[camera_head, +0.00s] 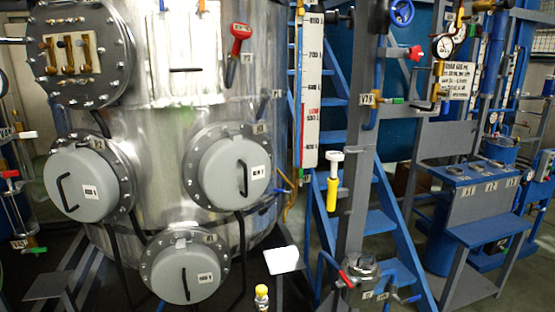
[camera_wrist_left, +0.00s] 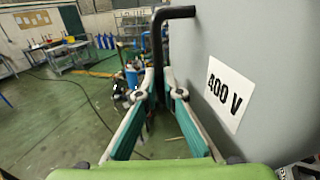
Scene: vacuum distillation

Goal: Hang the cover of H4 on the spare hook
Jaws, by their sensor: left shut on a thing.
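In the left wrist view, my left gripper (camera_wrist_left: 160,84) is shut on the black handle (camera_wrist_left: 158,45) of a grey cover (camera_wrist_left: 250,40) marked 400 V. The cover fills the right side of that view, with open room and floor behind the gripper. In the head view, neither gripper shows. A round opening (camera_head: 52,72) at the upper left of the steel tank is uncovered, with brass terminals exposed; its tag is not readable. Three other grey covers with black handles sit on the tank: left (camera_head: 84,190), right (camera_head: 224,172) and lower (camera_head: 182,278). I cannot make out the spare hook.
A red-handled valve (camera_head: 239,38) stands out from the tank (camera_head: 175,125). A grey post (camera_head: 350,200) and blue stairs (camera_head: 385,220) stand right of it. A blue-topped stand (camera_head: 487,228) is at the right. The wrist view shows clear green floor (camera_wrist_left: 60,115).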

